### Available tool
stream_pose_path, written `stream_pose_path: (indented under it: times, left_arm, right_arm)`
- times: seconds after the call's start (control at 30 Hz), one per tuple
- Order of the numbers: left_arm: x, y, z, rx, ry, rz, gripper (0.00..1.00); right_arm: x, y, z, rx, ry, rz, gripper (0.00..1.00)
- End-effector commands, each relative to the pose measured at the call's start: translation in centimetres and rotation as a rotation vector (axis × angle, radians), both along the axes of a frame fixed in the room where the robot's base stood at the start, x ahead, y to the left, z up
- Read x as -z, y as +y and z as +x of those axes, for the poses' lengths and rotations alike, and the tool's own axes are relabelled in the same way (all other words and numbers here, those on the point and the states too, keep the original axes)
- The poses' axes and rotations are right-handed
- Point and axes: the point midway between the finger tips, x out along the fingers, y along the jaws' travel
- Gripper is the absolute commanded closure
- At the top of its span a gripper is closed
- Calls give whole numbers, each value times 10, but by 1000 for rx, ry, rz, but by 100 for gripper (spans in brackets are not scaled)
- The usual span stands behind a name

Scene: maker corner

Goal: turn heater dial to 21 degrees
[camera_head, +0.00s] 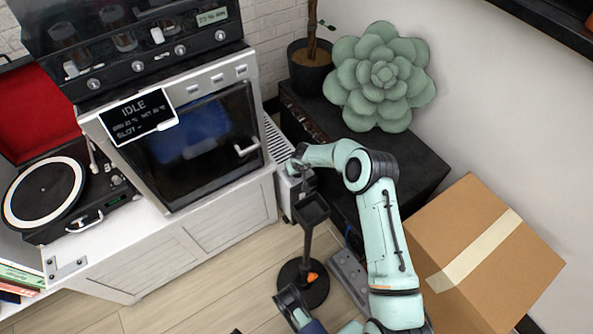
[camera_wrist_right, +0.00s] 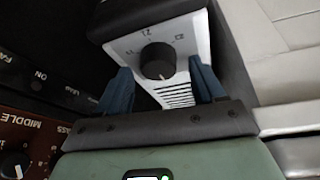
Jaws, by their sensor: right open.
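The white heater (camera_head: 278,150) stands between the oven cabinet and the black amplifier in the head view; my right gripper hides its dial there. In the right wrist view, the heater's white panel (camera_wrist_right: 195,38) carries a round black dial (camera_wrist_right: 158,61) with small numbers around it, seen turned over. I cannot tell where the dial points. My right gripper (camera_wrist_right: 160,70) is open, its two blue fingers on either side of the dial with visible gaps. It also shows in the head view (camera_head: 296,172).
A black stand (camera_head: 302,285) rises from the floor near my right forearm. The black amplifier (camera_head: 405,175) bears a potted plant and a green succulent cushion (camera_head: 383,77). A cardboard box (camera_head: 490,250) and a grey power strip (camera_head: 350,275) lie nearby.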

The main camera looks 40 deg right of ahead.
Motion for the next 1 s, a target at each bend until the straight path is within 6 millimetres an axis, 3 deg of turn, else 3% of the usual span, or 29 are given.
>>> stream_pose_path:
  times: [0.37, 0.53, 1.0]
  left_arm:
    - [4, 0, -5, -1, 17, -2, 57]
    - [4, 0, -5, -1, 17, -2, 57]
    - [5, 0, -6, -1, 22, -2, 57]
  right_arm:
    - [4, -1, 2, 0, -1, 0, 31]
    - [4, -1, 2, 0, -1, 0, 87]
    - [4, 0, 3, 91, -1, -2, 87]
